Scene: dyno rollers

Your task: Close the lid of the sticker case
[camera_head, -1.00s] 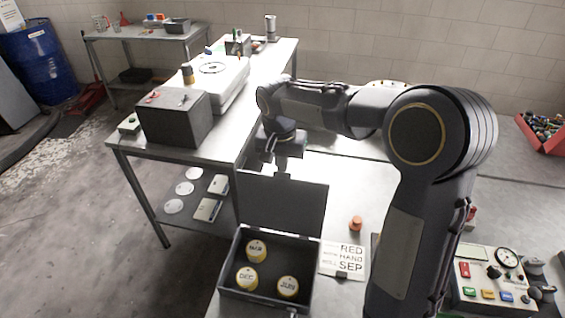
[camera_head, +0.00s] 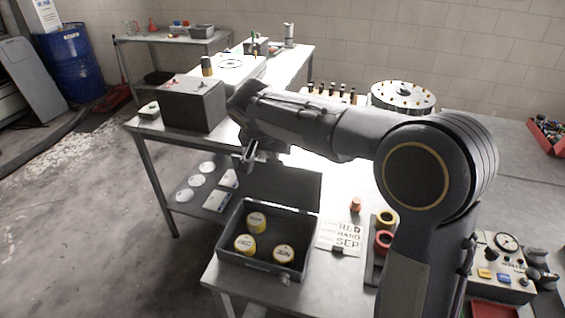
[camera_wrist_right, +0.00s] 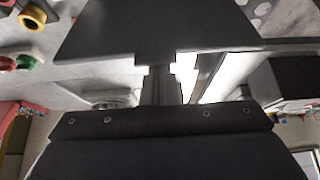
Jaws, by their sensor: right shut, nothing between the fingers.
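The sticker case (camera_head: 232,262) is a dark box on the near table. Its lid (camera_head: 285,187) stands up at the back edge, open. Three round yellow-rimmed stickers with white tops (camera_head: 284,254) lie inside. My right gripper (camera_head: 247,163) is at the lid's upper left corner, seen from the side; whether it touches the lid I cannot tell. In the right wrist view my right gripper (camera_wrist_right: 160,75) is shut and empty, its tips close to the lower edge of a dark panel, likely the lid (camera_wrist_right: 155,28). My left gripper is not in view.
A white card (camera_head: 340,236) reading RED HAND SEP lies right of the case. An orange piece (camera_head: 355,204) stands behind it. A tray with yellow and red rings (camera_head: 384,240) and a control box (camera_head: 497,258) are further right. A dark grey box (camera_head: 192,104) stands on the left table.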

